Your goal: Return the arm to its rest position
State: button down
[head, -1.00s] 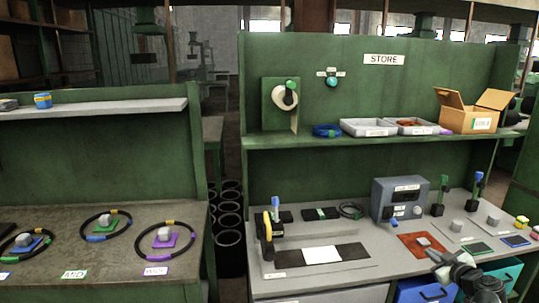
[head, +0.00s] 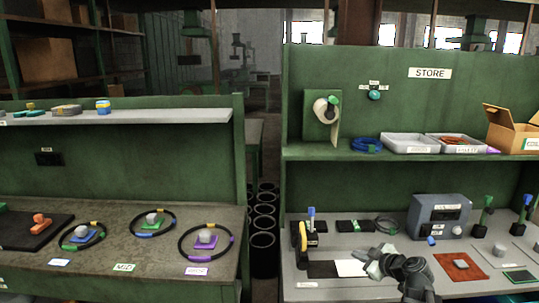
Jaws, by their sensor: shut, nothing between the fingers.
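My gripper (head: 376,265) shows at the lower right in the head view, at the end of my dark arm (head: 412,278). The small size and the angle hide the fingertips in part. The lower part of my arm runs out of the bottom of the frame.
A grey box unit (head: 440,214) and a red mat (head: 460,268) are on the right bench. A yellow-and-black tool (head: 301,245) stands left of my gripper. The left bench (head: 150,268) holds several black rings. Dark bins (head: 263,240) stand between the benches.

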jog(key=s+a+f+g+p, duration=0.1)
jog(key=a+g, duration=0.1)
jog(key=a, duration=0.4)
jog(key=s+a+f+g+p, duration=0.1)
jog(key=s+a+g, duration=0.1)
jog(key=a, duration=0.5)
jog(key=s+a+f+n+g, duration=0.1)
jog(key=a, duration=0.5)
jog(key=shift+s+a+f+g+y+p, duration=0.15)
jog(key=shift+s+f+g+y+p, duration=0.15)
jog(key=shift+g+p, duration=0.1)
jog(key=s+a+f+m+g+h, duration=0.2)
jog(key=s+f+m+g, duration=0.1)
jog(key=s, duration=0.3)
jog(key=s+d+f+m+g+h, duration=0.2)
jog(key=s+d+m, duration=0.3)
jog(key=m, duration=0.3)
jog(key=shift+s+d+g+h, duration=0.4)
jog(key=shift+d+h, duration=0.2)
jog(key=shift+h, duration=0.1)
